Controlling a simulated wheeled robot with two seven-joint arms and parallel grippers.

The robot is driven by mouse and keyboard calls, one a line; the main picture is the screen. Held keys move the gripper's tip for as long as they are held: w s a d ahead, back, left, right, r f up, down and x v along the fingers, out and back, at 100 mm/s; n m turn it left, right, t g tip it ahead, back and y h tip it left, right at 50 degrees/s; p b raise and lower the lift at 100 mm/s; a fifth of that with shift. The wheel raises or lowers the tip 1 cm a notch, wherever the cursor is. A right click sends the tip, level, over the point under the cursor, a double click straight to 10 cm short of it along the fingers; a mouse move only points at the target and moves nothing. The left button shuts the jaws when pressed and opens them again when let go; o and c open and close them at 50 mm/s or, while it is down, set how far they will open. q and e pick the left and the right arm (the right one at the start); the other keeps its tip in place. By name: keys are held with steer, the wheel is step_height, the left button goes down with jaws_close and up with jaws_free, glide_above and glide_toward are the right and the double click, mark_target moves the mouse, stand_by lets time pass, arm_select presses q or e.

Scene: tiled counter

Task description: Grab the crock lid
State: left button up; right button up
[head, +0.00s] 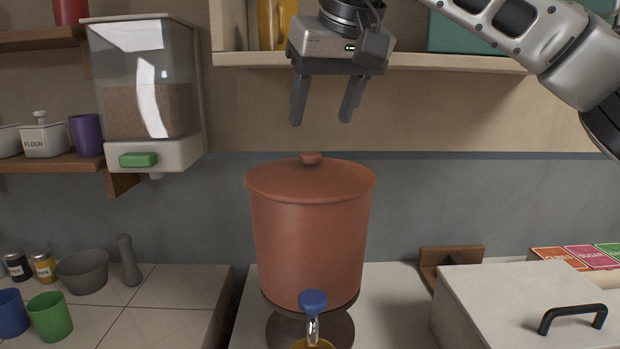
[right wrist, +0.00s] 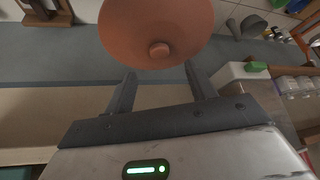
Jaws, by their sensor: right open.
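The crock lid (head: 312,179) is a round terracotta disc with a small knob (head: 311,158) at its centre. It sits on the tall terracotta crock (head: 309,245), which has a blue-handled tap at its front base. My right gripper (head: 323,118) points down above the lid, open and empty, with clear space between its fingertips and the knob. In the right wrist view the lid (right wrist: 140,32) and its knob (right wrist: 159,49) lie beyond the open fingers (right wrist: 160,82). My left gripper is not in view.
A shelf (head: 450,62) runs behind my right gripper. A clear dispenser (head: 150,90) hangs at the left. A white box with a black handle (head: 520,300) stands at the right. A mortar (head: 83,271), a blue cup (head: 11,313) and a green cup (head: 50,316) stand on the left counter.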

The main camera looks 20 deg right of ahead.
mark_target(310, 153)
steer(key=x, duration=0.7)
steer(key=shift+w+f+p, duration=0.2)
steer(key=shift+w+p, duration=0.1)
steer(key=shift+p, duration=0.1)
steer(key=shift+c, duration=0.4)
steer(key=shift+r, duration=0.1)
jaws_close()
